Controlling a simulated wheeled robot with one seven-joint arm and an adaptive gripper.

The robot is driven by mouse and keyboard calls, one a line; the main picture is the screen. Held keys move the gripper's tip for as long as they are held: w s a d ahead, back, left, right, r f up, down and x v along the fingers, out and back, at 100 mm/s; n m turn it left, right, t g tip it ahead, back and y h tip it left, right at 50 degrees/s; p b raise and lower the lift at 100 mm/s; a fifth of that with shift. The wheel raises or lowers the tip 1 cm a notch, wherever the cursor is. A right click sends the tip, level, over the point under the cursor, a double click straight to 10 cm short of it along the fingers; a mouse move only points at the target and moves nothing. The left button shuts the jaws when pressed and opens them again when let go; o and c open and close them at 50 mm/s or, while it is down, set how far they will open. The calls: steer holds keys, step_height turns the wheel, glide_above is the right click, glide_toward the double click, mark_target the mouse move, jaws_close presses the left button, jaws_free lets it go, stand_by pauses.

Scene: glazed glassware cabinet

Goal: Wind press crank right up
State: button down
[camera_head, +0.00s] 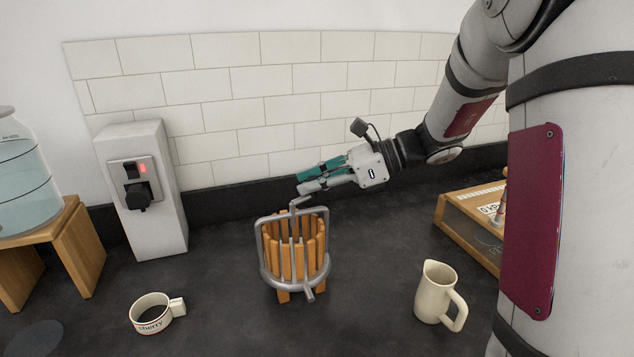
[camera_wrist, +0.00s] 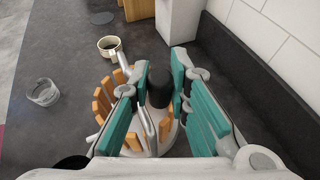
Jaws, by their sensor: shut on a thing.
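The small fruit press (camera_head: 265,266) stands on the dark counter, with a slatted wooden basket in a grey metal frame. Its grey crank arm (camera_head: 300,202) shows at the top of the frame, just under my fingers. My gripper (camera_head: 306,181) reaches in from the right, above the press, with teal finger pads. In the wrist view the crank's black knob (camera_wrist: 159,86) stands between the two pads, and my gripper is shut on it. The fingers hide most of the knob in the head view. Part of the basket (camera_wrist: 103,104) shows beside and below the fingers in the wrist view.
A cream mug (camera_head: 151,314) stands front left and a cream pitcher (camera_head: 434,292) front right. A white block with a switch (camera_head: 141,190) stands back left. A wooden-sided machine (camera_head: 465,228) is at right. A clear glass (camera_wrist: 43,93) shows in the wrist view. A tiled wall is behind.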

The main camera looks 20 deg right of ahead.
steer(key=n+g, duration=0.1)
steer(key=w+n+g, duration=0.1)
steer(key=g, duration=0.1)
steer(key=a+n+g+y, duration=0.1)
steer(key=shift+w+n, duration=0.3)
steer(key=shift+n, duration=0.1)
steer(key=n+g, duration=0.2)
steer(key=g, duration=0.1)
steer(key=w+a+n+g, duration=0.1)
steer(key=shift+f+n+g+h, duration=0.1)
steer(key=shift+n+g+h, duration=0.2)
steer(key=n+g, duration=0.1)
steer(key=a+n+g, duration=0.1)
steer(key=shift+w+g+h, duration=0.15)
steer(key=shift+g+h, duration=0.15)
steer(key=shift+w+a+n+g+h+p, duration=0.1)
steer(key=shift+a+n+g+h+p, duration=0.25)
steer(key=shift+n+g, duration=0.3)
steer(key=shift+a+n+g+h, duration=0.15)
steer(key=shift+n+g+h, duration=0.3)
steer(key=shift+n+g, duration=0.15)
steer(key=c, duration=1.5)
jaws_free()
steer(key=shift+r, duration=5.1)
